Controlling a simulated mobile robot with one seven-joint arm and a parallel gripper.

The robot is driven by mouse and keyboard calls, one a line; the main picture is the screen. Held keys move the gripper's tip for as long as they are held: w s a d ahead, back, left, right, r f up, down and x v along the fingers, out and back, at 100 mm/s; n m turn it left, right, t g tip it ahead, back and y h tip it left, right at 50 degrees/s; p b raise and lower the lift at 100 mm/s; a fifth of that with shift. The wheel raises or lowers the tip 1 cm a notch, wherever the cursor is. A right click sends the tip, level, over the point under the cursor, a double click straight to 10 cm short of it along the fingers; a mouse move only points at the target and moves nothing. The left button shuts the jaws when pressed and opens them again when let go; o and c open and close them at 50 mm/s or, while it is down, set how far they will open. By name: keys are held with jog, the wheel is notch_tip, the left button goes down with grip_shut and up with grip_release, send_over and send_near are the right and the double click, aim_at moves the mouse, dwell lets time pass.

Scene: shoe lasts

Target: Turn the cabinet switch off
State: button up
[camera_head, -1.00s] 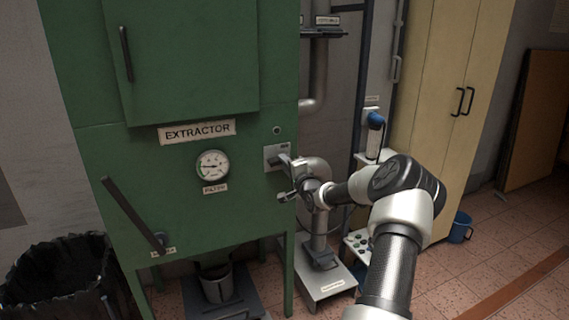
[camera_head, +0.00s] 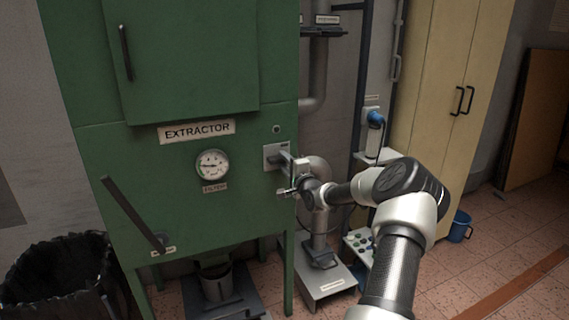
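The green extractor cabinet (camera_head: 100,200) stands at the left and centre. Its switch (camera_head: 271,159) is a grey plate with a dark part, at the right of the cabinet front, right of the round gauge (camera_head: 212,164). My gripper (camera_head: 285,176) is at the switch, reaching in from the right. One finger is close to the plate's right side and the other lies lower, with a gap between them, so it looks open. Whether a finger touches the switch, and the switch lever's exact position, I cannot tell.
A long dark lever (camera_head: 130,212) sits low on the cabinet front. A black bin (camera_head: 60,275) stands at the left. A grey pipe stand (camera_head: 325,280) is behind my gripper, a yellow locker (camera_head: 440,70) and blue bucket (camera_head: 460,226) to the right.

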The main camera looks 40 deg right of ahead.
jog(key=shift+s, duration=0.1)
jog(key=p+v, duration=0.1)
jog(key=v, duration=1.6)
jog(key=shift+s+p, duration=0.15)
jog(key=shift+p, duration=0.15)
